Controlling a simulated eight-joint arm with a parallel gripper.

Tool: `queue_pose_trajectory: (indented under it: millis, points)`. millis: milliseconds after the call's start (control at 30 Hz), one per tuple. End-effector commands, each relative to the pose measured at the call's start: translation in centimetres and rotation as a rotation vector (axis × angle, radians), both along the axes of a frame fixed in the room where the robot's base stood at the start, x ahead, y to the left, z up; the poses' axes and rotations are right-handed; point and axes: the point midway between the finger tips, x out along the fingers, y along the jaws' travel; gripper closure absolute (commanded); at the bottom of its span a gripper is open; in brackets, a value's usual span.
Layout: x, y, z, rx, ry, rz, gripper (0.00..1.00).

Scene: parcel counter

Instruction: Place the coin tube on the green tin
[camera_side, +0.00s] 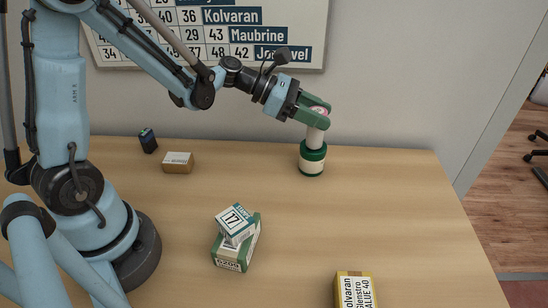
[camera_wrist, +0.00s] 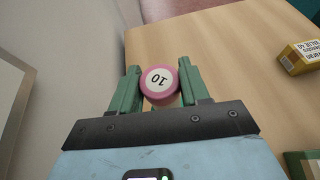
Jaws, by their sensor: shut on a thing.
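In the side view the pale lower part of the coin tube (camera_side: 315,137) shows below the fingers, upright. The green tin (camera_side: 312,163) is a round tin with a cream label, directly below the tube. The tube's lower end appears to meet the tin's top; whether they touch I cannot tell.
A green and white box (camera_side: 233,256) with a smaller box marked 17 (camera_side: 235,224) tilted on it stands at front centre. A yellow box (camera_side: 355,289) is at the front edge. A brown box (camera_side: 178,162) and a dark blue item (camera_side: 148,141) sit back left. The right counter is clear.

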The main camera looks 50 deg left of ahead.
Motion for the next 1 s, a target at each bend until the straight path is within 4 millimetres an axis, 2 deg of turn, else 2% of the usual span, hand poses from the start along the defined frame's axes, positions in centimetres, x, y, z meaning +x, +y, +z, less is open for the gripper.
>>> queue_pose_trajectory:
  millis: [200, 233, 367, 767, 1000]
  points:
    - [0.0, 0.0, -0.3, -0.001, -0.001, 0.0, 0.95]
    - [0.0, 0.0, -0.3, 0.0, 0.0, 0.0, 0.5]
    - [0.0, 0.0, -0.3, 0.0, 0.0, 0.0, 0.3]
    - [-0.1, 0.2, 0.2, 0.0, 0.0, 0.001, 0.29]
    - [-2.5, 3.3, 1.7, -0.001, 0.001, 0.008, 0.29]
